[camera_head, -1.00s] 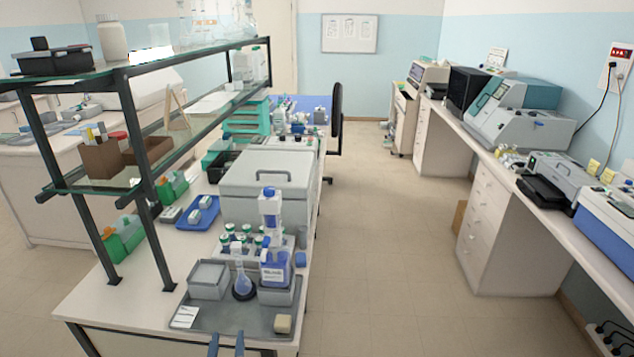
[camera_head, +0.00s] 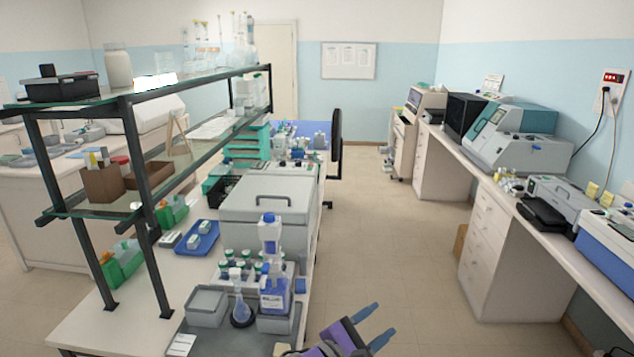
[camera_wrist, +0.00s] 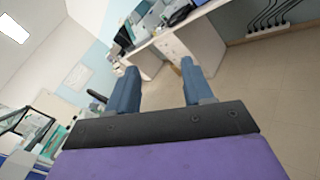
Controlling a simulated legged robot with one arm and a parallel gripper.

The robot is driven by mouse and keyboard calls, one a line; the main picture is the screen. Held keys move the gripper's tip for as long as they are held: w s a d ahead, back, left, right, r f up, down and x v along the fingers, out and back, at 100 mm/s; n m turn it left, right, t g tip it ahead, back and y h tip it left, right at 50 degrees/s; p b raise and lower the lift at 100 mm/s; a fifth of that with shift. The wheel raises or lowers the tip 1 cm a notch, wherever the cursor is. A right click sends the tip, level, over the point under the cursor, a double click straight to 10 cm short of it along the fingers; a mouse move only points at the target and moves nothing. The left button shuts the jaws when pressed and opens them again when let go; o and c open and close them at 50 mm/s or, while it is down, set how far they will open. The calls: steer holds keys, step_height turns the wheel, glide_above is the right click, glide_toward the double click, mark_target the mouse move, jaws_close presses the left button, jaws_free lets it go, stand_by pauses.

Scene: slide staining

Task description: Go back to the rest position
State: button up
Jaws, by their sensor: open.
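My gripper (camera_head: 374,327) is at the bottom of the head view, to the right of the grey tray (camera_head: 207,345) and over the floor of the aisle. Its two blue fingers are apart with nothing between them. In the wrist view the open fingers (camera_wrist: 157,86) point toward the right-hand bench and the floor, and the purple wrist body fills the bottom. On the tray stand a blue-labelled bottle (camera_head: 274,295), a flask (camera_head: 241,312) and a grey box (camera_head: 207,306).
A glass-shelved rack (camera_head: 135,100) rises on the left of the bench. A large grey lidded box (camera_head: 262,208) stands behind the tray. The right-hand bench carries several instruments, including a teal and white machine (camera_head: 515,140). The aisle floor (camera_head: 400,240) is clear.

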steer(key=s+d+r+m+g, duration=0.1)
steer(key=s+d+m+g, duration=0.7)
steer(key=s+d, duration=0.3)
steer(key=s+d+f+m+g+y, duration=0.25)
steer(key=s+d+m+g, duration=0.2)
steer(key=s, duration=0.45)
steer(key=s+a+m+y, duration=0.6)
steer(key=s+a+y, duration=0.5)
steer(key=a, duration=0.1)
steer(key=shift+s+a+f+g+y, duration=0.15)
steer(key=shift+s+a+g+y, duration=0.15)
steer(key=shift+g+y, duration=0.05)
steer(key=shift+m, duration=0.25)
